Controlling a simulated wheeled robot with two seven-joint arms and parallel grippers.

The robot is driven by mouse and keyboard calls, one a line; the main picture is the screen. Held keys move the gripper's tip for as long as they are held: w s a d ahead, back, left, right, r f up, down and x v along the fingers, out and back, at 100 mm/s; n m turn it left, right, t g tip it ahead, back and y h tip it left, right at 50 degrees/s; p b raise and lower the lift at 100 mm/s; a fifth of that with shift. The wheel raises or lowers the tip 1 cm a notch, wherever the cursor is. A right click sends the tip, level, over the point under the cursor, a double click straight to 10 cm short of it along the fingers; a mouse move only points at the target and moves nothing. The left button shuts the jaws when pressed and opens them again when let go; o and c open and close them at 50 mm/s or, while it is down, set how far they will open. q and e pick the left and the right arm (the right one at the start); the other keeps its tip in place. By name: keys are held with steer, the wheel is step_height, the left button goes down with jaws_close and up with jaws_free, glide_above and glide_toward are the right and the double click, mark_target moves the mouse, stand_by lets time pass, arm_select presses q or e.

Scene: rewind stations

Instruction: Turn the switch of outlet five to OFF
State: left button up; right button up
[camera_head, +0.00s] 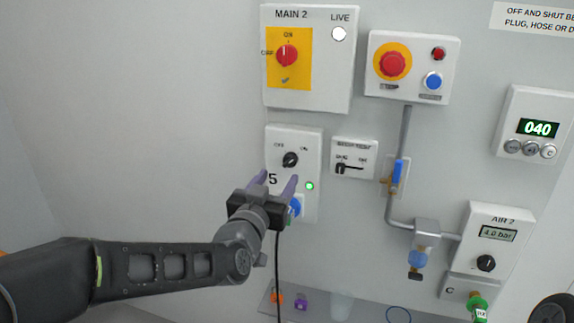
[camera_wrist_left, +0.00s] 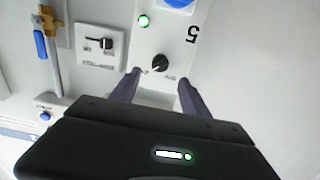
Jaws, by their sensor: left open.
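Outlet five is a white box (camera_head: 312,148) on the wall marked "5", with OFF lettered at upper left and ON at upper right in the head view. Its black switch knob (camera_head: 290,159) appears turned toward ON; the knob also shows in the left wrist view (camera_wrist_left: 160,63), upside down. Its green lamp (camera_head: 310,186) is lit. A blue plug or socket (camera_head: 295,206) below is partly hidden by my gripper. My left gripper (camera_head: 277,178) is open and empty, its purple fingers (camera_wrist_left: 158,83) spread to either side of the knob's line, seemingly short of it. My right gripper is out of view.
Above is the MAIN 2 box (camera_head: 330,85) with a red switch. A small lever switch box (camera_head: 368,150) and a blue-handled valve (camera_head: 398,172) with piping stand close on the right. A black cable (camera_head: 277,270) hangs below. The wall to the left is bare.

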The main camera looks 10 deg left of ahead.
mark_target(288, 164)
arm_select(q)
steer(key=shift+f, duration=0.1)
steer(key=w, duration=0.2)
steer(key=w+p, duration=0.1)
steer(key=w, duration=0.2)
steer(key=w+p, duration=0.1)
steer(key=w, duration=0.2)
steer(key=shift+d, duration=0.25)
steer(key=shift+s, duration=0.1)
steer(key=shift+c, duration=0.3)
jaws_close()
